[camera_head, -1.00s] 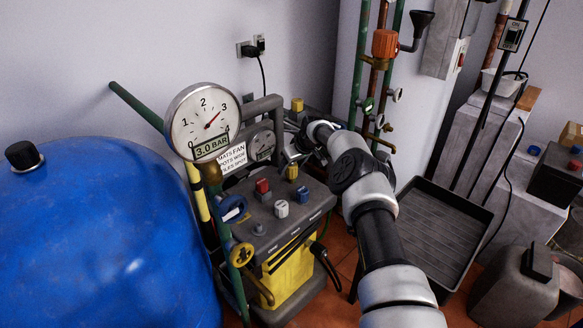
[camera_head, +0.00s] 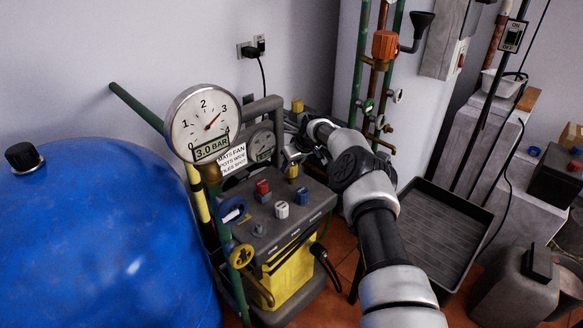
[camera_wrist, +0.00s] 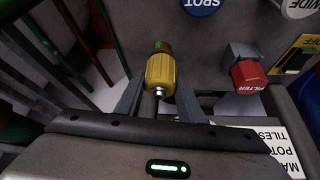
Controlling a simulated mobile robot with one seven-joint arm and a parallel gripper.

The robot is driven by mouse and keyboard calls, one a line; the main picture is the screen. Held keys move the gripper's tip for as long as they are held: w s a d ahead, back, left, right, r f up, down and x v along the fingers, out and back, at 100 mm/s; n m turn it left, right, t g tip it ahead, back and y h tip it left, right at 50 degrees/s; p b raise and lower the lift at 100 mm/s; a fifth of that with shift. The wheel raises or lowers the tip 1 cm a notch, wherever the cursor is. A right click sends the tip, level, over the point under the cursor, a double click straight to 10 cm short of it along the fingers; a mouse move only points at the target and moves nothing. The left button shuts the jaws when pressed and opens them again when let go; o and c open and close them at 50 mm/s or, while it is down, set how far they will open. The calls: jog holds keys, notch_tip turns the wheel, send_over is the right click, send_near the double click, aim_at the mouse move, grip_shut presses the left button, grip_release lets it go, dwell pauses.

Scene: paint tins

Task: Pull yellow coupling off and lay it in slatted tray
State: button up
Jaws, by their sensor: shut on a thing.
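The yellow coupling (camera_wrist: 161,72) is a ribbed yellow sleeve with a metal tip and a darker far end. In the wrist view it sits between the two fingers of my gripper (camera_wrist: 160,98), which is shut on it. In the head view the coupling (camera_head: 292,171) is small and partly hidden, at the top of the grey and yellow machine, with my gripper (camera_head: 291,153) at it. I cannot tell whether it is still joined to its fitting. The slatted tray (camera_head: 436,228) is dark and ribbed, empty, to the right of my arm.
Red (camera_head: 263,187), white (camera_head: 281,210) and blue (camera_head: 302,197) knobs stand close by on the machine. A pressure gauge (camera_head: 203,122) and blue tank (camera_head: 100,240) are on the left. Pipes (camera_head: 362,70) rise behind my arm. A grey can (camera_head: 515,285) stands right of the tray.

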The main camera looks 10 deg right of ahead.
jog(key=shift+r, duration=1.55)
jog(key=shift+r, duration=0.1)
jog(key=shift+r+p, duration=0.65)
jog(key=shift+r, duration=1.3)
jog(key=shift+d+f, duration=0.1)
jog(key=s+d+f, duration=0.5)
jog(key=s+d, duration=0.3)
jog(key=d, duration=0.4)
jog(key=s+d+f, duration=0.6)
jog(key=s+d, duration=0.2)
jog(key=d, duration=0.4)
jog(key=s+d+f, duration=0.5)
jog(key=s+d, duration=0.3)
jog(key=d, duration=0.4)
jog(key=shift+s+d+f, duration=0.2)
jog(key=shift+d+f, duration=0.15)
jog(key=shift+f, duration=0.05)
